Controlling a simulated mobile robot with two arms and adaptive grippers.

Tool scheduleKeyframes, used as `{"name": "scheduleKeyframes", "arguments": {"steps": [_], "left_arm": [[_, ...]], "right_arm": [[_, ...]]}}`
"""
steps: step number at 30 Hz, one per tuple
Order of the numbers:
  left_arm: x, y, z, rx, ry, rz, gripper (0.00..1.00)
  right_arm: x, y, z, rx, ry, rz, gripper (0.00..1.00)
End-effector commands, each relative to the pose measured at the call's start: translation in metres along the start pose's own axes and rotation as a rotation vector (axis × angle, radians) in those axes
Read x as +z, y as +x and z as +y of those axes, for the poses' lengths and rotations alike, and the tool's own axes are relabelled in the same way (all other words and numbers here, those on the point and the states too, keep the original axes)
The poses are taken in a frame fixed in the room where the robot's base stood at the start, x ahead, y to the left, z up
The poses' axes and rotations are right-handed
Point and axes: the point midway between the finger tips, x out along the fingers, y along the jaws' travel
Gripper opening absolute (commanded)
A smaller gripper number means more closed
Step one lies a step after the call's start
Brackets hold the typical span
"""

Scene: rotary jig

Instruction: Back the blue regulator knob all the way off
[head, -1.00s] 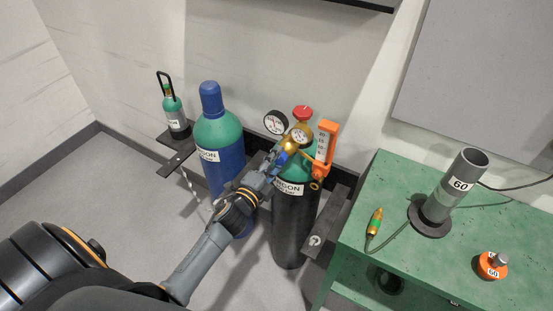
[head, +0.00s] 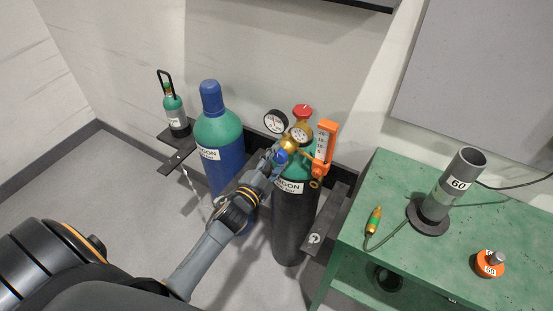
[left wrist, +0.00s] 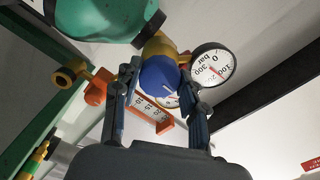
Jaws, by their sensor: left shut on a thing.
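The blue regulator knob (head: 282,156) sticks out from the brass regulator (head: 291,143) on top of the black, green-shouldered argon cylinder (head: 293,225). My left gripper (head: 274,156) reaches it from the lower left. In the left wrist view the blue knob (left wrist: 158,77) sits between the two fingers of my left gripper (left wrist: 161,80), which is shut on it. Two round gauges sit by the regulator; the larger gauge (left wrist: 212,66) shows a bar scale. My right gripper is in neither view.
An orange flowmeter (head: 325,147) stands just right of the regulator and a red valve wheel (head: 303,111) above it. A blue argon cylinder (head: 228,172) stands close on the left. A green table (head: 385,180) with a grey tube (head: 455,185) is on the right.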

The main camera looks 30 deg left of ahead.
Motion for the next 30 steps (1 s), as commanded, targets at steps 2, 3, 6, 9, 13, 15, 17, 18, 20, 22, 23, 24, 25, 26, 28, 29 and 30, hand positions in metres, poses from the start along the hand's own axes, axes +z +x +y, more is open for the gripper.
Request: {"name": "scheduleKeyframes", "arguments": {"steps": [2,3,6,9,13,15,17,18,20,22,23,24,25,26,28,29,30], "left_arm": [[0.000,0.000,0.000,-0.001,-0.004,-0.001,0.11],[0.000,0.000,0.000,-0.001,-0.004,-0.001,0.11],[0.000,0.000,0.000,-0.001,-0.003,-0.001,0.54],[0.000,0.000,0.000,0.000,-0.003,0.000,0.65],[0.000,0.000,0.000,0.000,-0.002,0.000,0.65],[0.000,0.000,0.000,0.000,-0.001,0.000,0.65],[0.000,-0.001,0.000,0.000,-0.001,0.000,0.65],[0.000,-0.002,0.001,0.001,-0.001,-0.001,0.65],[0.001,-0.006,0.001,0.002,-0.001,-0.001,0.65],[0.001,-0.015,0.001,0.002,-0.001,-0.002,0.65],[0.001,-0.021,0.002,0.003,-0.001,-0.002,0.65],[0.001,-0.028,0.002,0.003,-0.001,-0.002,0.65],[0.001,-0.034,0.002,0.004,-0.001,-0.002,0.65],[0.001,-0.041,0.002,0.004,-0.002,-0.003,0.65],[0.001,-0.057,0.001,0.003,-0.002,-0.002,0.65],[0.001,-0.064,0.001,0.003,-0.001,-0.003,0.65],[0.001,-0.072,0.002,0.004,-0.002,-0.003,0.65]], "right_arm": [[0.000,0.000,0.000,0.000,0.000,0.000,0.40],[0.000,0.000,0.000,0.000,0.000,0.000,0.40],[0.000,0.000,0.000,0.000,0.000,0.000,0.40],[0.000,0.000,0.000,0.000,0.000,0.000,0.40],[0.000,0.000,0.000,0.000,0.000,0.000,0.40],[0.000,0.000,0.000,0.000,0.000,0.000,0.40],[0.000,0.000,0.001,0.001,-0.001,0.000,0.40],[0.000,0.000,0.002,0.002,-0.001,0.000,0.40],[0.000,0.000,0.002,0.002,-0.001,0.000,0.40],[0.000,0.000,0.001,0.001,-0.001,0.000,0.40],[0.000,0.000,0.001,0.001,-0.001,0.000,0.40],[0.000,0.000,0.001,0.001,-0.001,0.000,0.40],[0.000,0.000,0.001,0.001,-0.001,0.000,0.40],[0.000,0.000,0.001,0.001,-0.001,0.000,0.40],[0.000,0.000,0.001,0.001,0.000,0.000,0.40],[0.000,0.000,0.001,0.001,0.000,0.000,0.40],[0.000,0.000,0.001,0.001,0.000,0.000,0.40]]}}
